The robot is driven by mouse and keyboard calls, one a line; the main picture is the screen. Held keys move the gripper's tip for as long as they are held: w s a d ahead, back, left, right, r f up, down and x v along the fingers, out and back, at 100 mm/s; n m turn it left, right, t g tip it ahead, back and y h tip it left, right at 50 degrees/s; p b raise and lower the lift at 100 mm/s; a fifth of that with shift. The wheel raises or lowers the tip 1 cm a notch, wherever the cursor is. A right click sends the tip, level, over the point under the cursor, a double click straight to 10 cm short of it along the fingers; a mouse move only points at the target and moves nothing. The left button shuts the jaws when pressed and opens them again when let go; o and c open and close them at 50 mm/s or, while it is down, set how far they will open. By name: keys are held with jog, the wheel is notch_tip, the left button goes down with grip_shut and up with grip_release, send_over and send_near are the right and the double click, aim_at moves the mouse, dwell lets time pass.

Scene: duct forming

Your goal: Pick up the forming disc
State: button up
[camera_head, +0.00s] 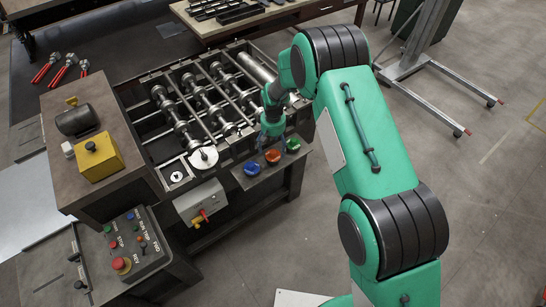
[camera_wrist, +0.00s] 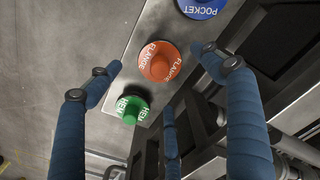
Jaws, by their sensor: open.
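Three round forming discs sit on a narrow grey shelf (camera_head: 262,178) at the machine's front. The orange disc marked FLANGE (camera_head: 272,156) is in the middle and shows centrally in the wrist view (camera_wrist: 160,62). The blue disc marked POCKET (camera_head: 252,168) is left of it; its edge shows at the top of the wrist view (camera_wrist: 202,8). The green disc marked HEM (camera_head: 293,145) is right of it, lower left in the wrist view (camera_wrist: 132,108). My gripper (camera_head: 271,128) hangs over the shelf. In the wrist view its blue fingers (camera_wrist: 157,60) are spread around the orange disc, apparently empty.
The machine with rows of rollers (camera_head: 195,105) stands behind the shelf. A lever box (camera_head: 202,203) and a button panel (camera_head: 135,243) are at the left front. A workbench (camera_head: 225,27) stands behind. Open floor (camera_head: 490,210) lies to the right.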

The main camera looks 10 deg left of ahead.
aim_at(273, 152)
jog(key=shift+s+f+p, duration=0.15)
jog(key=shift+f+p, duration=0.25)
jog(key=shift+f, duration=2.2)
jog(key=shift+c, duration=0.5)
jog(key=c, duration=1.6)
jog(key=shift+o, duration=0.2)
jog(key=shift+r, duration=0.1)
jog(key=shift+r, duration=0.65)
jog(key=shift+s+d+r+b, duration=0.1)
jog(key=shift+s+r+b, duration=0.05)
jog(key=shift+r, duration=0.4)
jog(key=shift+s+r+b, duration=0.1)
jog(key=shift+r+b, duration=0.05)
jog(key=shift+r, duration=0.4)
jog(key=s+d+r+b, duration=0.1)
jog(key=s+d, duration=0.5)
jog(key=s, duration=0.8)
jog(key=shift+d+r, duration=0.2)
